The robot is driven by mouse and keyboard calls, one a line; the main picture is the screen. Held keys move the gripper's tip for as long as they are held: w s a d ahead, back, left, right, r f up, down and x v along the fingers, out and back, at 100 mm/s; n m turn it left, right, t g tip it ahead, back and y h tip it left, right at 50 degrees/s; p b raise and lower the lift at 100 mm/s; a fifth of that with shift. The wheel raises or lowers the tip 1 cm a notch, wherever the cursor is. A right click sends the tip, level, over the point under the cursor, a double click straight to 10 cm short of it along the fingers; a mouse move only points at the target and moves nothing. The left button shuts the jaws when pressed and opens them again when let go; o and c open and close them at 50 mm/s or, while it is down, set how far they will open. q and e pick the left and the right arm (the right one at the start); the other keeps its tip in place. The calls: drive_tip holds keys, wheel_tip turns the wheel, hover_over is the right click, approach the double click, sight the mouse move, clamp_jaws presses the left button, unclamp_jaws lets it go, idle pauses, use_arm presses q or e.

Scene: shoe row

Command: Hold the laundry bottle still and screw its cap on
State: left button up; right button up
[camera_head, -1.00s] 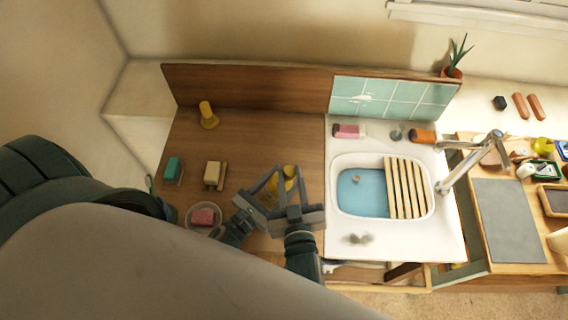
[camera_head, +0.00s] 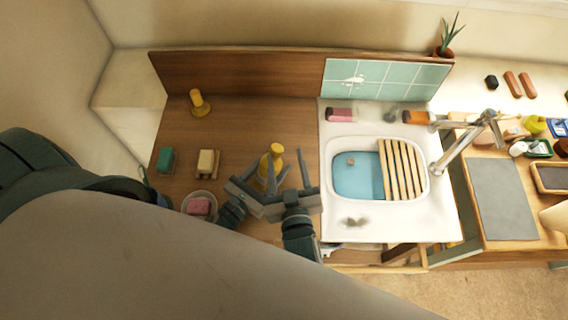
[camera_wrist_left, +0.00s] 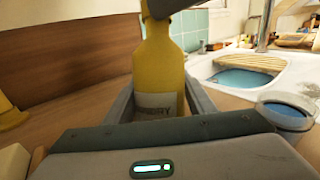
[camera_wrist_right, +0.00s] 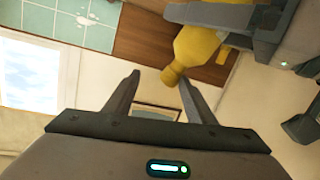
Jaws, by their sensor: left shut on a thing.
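The yellow laundry bottle (camera_head: 272,166) stands over the wooden counter. In the left wrist view its labelled body (camera_wrist_left: 158,75) is between the fingers of my left gripper (camera_head: 264,180), which is shut on it. A grey part of my right gripper hides its top there. In the right wrist view the bottle's yellow knob-like top (camera_wrist_right: 172,75) points toward my right gripper (camera_wrist_right: 165,90); I cannot tell if this is the cap or the bare neck. My right gripper is open, its fingers apart with nothing between them. A separate yellow piece with a wide round base (camera_head: 199,103) stands at the counter's back left.
A green block (camera_head: 165,161), a cream block (camera_head: 207,162) and a bowl with pink soap (camera_head: 199,206) lie left of my grippers. The white sink (camera_head: 400,222) with a slatted rack (camera_head: 402,168) and tap (camera_head: 470,145) is to the right. The wooden back panel (camera_head: 240,76) closes the rear.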

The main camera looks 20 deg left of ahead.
drive_tip(key=f+v, duration=0.1)
drive_tip(key=v, duration=0.7)
drive_tip(key=shift+s+a, duration=0.3)
drive_tip(key=shift+s, duration=0.05)
drive_tip(key=shift+o, duration=0.2)
